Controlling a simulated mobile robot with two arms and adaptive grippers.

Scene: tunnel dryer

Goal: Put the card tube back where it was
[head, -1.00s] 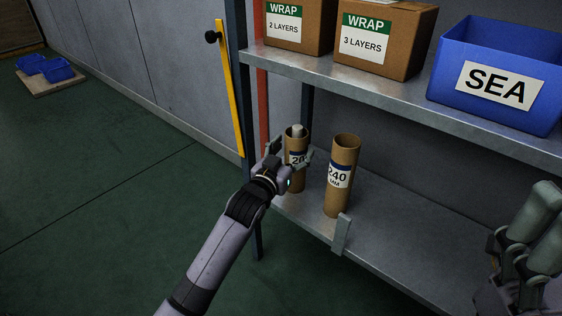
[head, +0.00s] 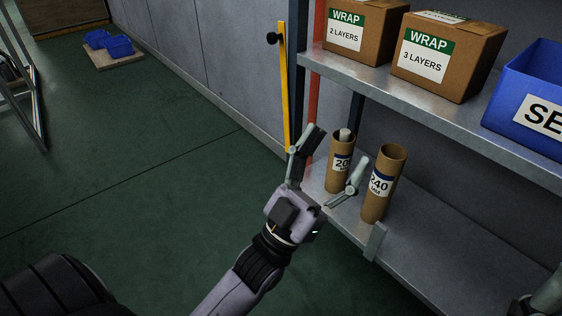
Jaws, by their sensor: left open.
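A brown card tube labelled "20…" (head: 337,178) stands upright on the lower metal shelf, near its left end, with a pale rounded thing showing in its top. A second, slightly tilted-looking card tube marked "240" (head: 376,205) stands to its right, apart from it. My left gripper (head: 337,151) is open and empty in front of the "20…" tube. Its right finger crosses in front of the tube's lower right side; I cannot tell whether it touches. My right gripper (head: 540,303) shows only in part at the bottom right corner.
The upper shelf (head: 387,91) holds two WRAP boxes (head: 440,62) and a blue SEA bin (head: 527,98). A small metal bracket (head: 375,241) stands at the lower shelf's front edge. A yellow bar (head: 283,85) stands left of the rack. The lower shelf is clear right of the tubes.

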